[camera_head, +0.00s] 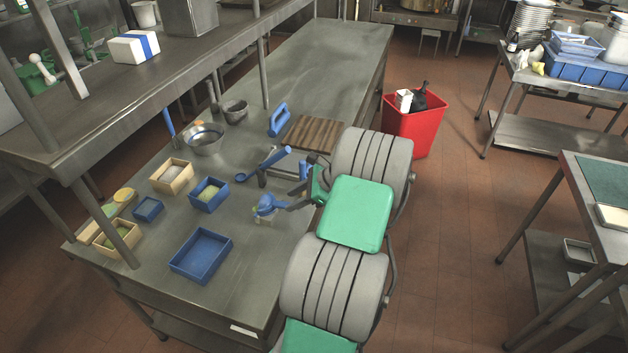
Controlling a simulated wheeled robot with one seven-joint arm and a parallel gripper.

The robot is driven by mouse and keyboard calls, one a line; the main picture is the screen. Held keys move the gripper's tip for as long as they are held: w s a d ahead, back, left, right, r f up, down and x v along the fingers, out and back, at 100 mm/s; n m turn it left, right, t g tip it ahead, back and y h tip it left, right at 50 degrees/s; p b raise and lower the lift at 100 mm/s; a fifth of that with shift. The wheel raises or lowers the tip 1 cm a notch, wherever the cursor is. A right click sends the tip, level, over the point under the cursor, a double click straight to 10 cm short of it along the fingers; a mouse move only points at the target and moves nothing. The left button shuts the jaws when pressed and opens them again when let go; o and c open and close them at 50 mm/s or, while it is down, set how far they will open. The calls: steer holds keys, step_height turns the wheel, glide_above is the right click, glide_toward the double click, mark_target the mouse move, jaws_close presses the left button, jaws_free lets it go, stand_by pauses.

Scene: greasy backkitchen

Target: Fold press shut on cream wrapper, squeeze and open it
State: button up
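A small blue tool with a rounded end, seemingly the fold press (267,205), is at the steel table's right side, just left of my gripper (305,190). A small pale cream patch, possibly the wrapper (263,221), shows under its rounded end. The press's handle side runs toward my gripper. The view is too small to tell whether the press halves are closed or whether my fingers touch it. My green and grey arm comes in from the lower right and hides part of the table edge. My finger opening cannot be made out.
A blue lever tool (275,156) stands just behind, beside a wooden board (315,133). A blue tray (201,256), small boxes, including a blue one (209,195), and a metal bowl (205,139) lie leftward. A shelf overhangs the table's left. A red bin (415,126) stands beyond.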

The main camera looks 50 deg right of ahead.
mark_target(281, 203)
steer(key=s+d+m+t, duration=0.1)
steer(key=s+d+m, duration=0.3)
steer(key=b+x, duration=0.3)
steer(key=x, duration=0.1)
steer(key=b+x, duration=0.3)
steer(key=x, duration=0.1)
steer(key=shift+s+d+f, duration=0.15)
steer(key=shift+s+f, duration=0.05)
steer(key=shift+f, duration=0.1)
steer(key=shift+w+f+b, duration=0.1)
steer(key=shift+w+b, duration=0.2)
steer(key=shift+b, duration=0.05)
steer(key=shift+r+p, duration=0.3)
steer(key=shift+p, duration=0.05)
steer(key=shift+c, duration=0.8)
jaws_close()
steer(key=shift+w+r+p, duration=0.25)
steer(key=shift+r+p, duration=0.75)
steer(key=shift+p, duration=0.25)
steer(key=shift+w+a+r+p, duration=0.3)
steer(key=shift+r+p, duration=0.15)
steer(key=shift+p, duration=0.2)
